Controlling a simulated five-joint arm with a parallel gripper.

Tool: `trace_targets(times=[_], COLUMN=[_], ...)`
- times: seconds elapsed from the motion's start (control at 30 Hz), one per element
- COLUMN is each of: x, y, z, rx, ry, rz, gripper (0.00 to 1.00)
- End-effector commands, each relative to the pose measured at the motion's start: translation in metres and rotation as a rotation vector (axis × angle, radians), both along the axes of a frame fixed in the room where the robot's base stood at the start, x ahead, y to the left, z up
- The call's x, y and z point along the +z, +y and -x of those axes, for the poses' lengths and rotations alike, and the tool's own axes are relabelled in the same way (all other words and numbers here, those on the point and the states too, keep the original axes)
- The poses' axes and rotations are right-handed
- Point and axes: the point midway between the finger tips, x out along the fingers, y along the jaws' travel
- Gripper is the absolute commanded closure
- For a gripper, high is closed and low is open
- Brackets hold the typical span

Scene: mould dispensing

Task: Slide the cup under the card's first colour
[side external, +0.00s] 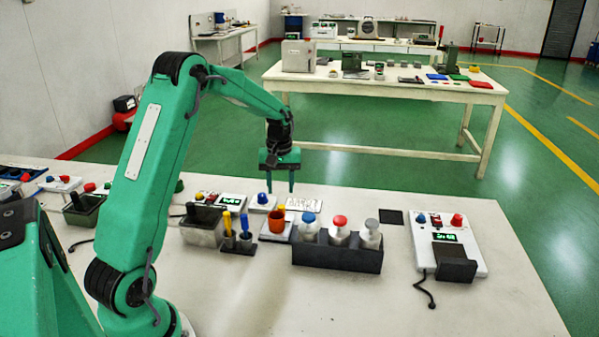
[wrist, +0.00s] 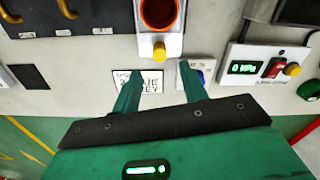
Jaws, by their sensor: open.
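The orange-red cup (side external: 277,221) stands on a white plate (side external: 268,238) left of the dark rack of bottles. In the wrist view the cup (wrist: 160,12) is at the top, cut by the edge, with a yellow knob (wrist: 160,50) below it. My gripper (side external: 281,190) is open and empty, above the table behind the cup.
A grey bin (side external: 203,227) and a stand with blue and yellow tools (side external: 238,243) are left of the cup. A white device with a screen (side external: 448,237) stands right of the rack. A dark square (side external: 391,217) lies behind. The table's front is clear.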

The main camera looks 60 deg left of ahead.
Motion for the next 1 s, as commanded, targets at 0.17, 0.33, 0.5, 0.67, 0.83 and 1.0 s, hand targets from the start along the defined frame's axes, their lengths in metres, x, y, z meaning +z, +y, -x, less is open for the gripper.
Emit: trace_targets(times=[0.17,0.33,0.5,0.67,0.83,1.0], x=[-0.005,-0.018,-0.038,-0.058,-0.072,-0.078], y=[0.0,-0.001,-0.001,-0.001,-0.001,-0.001], z=[0.0,0.001,0.0,0.001,0.001,0.0], rx=[-0.001,-0.002,-0.002,-0.002,-0.002,-0.002], ry=[0.001,0.003,0.002,0.003,0.002,0.0], rz=[0.001,0.001,0.001,0.001,0.001,0.0], gripper=[0.57,0.57,0.57,0.57,0.57,0.57])
